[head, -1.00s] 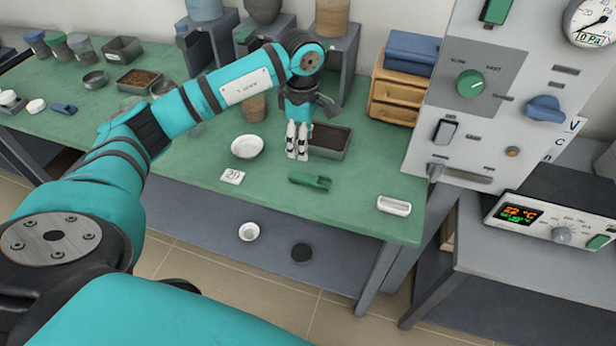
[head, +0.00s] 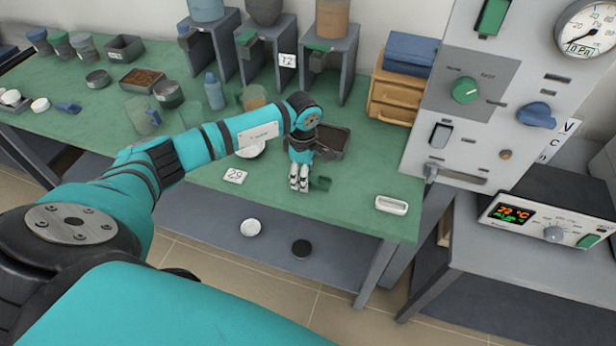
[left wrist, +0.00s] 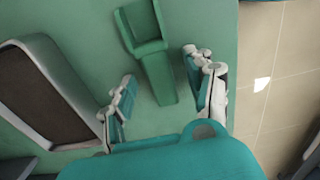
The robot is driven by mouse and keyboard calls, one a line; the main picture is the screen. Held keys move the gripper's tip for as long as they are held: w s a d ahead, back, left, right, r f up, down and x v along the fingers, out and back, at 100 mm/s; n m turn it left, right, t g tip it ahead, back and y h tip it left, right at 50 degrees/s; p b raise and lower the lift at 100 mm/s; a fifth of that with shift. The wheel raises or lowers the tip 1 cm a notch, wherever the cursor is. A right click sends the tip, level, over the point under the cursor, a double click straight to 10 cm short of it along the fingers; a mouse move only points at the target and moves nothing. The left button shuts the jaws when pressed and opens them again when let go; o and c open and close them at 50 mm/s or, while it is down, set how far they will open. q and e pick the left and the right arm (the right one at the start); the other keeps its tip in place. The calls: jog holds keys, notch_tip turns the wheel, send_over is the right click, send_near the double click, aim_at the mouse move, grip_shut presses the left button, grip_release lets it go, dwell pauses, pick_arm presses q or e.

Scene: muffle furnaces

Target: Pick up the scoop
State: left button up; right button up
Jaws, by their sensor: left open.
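The green scoop (left wrist: 153,62) lies on the green table, with its bowl toward the top of the left wrist view and its handle pointing between my fingers. In the head view, only part of the scoop (head: 321,183) shows, just right of the fingertips; the rest is hidden behind my gripper. My left gripper (head: 299,184) points down close over the table at the scoop. In the left wrist view my left gripper (left wrist: 163,92) is open, its fingers on either side of the handle and apart from it. My right gripper is not in view.
A dark-filled tray (head: 331,141) stands just behind the gripper and shows at the left in the wrist view (left wrist: 50,95). A white dish (head: 391,205) lies to the right, and a "29" tag (head: 235,176) to the left. The table's front edge is near.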

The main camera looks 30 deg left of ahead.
pick_arm(q)
jog(key=c, duration=1)
jog(key=shift+c, duration=0.2)
jog(key=shift+r, duration=0.15)
jog(key=shift+r, duration=0.25)
jog(key=r+b, duration=0.1)
jog(key=s+r, duration=0.1)
jog(key=shift+r+b, duration=0.3)
jog(key=shift+b, duration=0.05)
jog(key=s+d+r+b, duration=0.1)
jog(key=s+d+b, duration=0.2)
jog(key=s, duration=1.1)
jog(key=shift+s+d+r, duration=0.25)
jog(key=shift+d+r, duration=0.05)
jog(key=shift+d, duration=0.2)
